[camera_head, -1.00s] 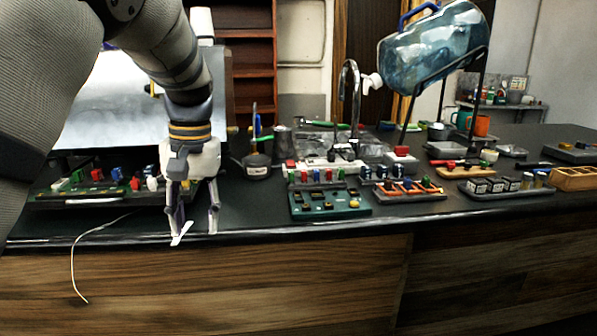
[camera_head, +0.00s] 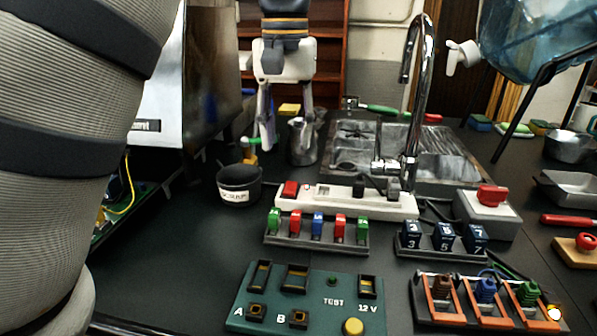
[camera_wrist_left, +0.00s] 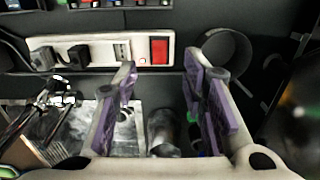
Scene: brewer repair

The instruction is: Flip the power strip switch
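The white power strip (camera_head: 345,203) lies on the dark counter in front of the sink. Its red rocker switch (camera_head: 290,189) is at its left end in the head view. In the left wrist view the strip (camera_wrist_left: 88,47) runs across the top, with the red switch (camera_wrist_left: 159,50) at its right end. Black plugs (camera_wrist_left: 42,58) sit at the other end. My left gripper (camera_head: 287,125) points down beyond the strip, apart from it. In the wrist view its purple-padded fingers (camera_wrist_left: 160,75) are spread and empty, with the switch seen beyond the gap. My right gripper is out of view.
A black scrap cup (camera_head: 239,185) stands left of the strip. A metal pitcher (camera_head: 303,140) is close to my left fingers. The tall faucet (camera_head: 417,90) rises behind the strip's right end. Colored fuse blocks (camera_head: 317,228) and a green test board (camera_head: 310,300) lie in front.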

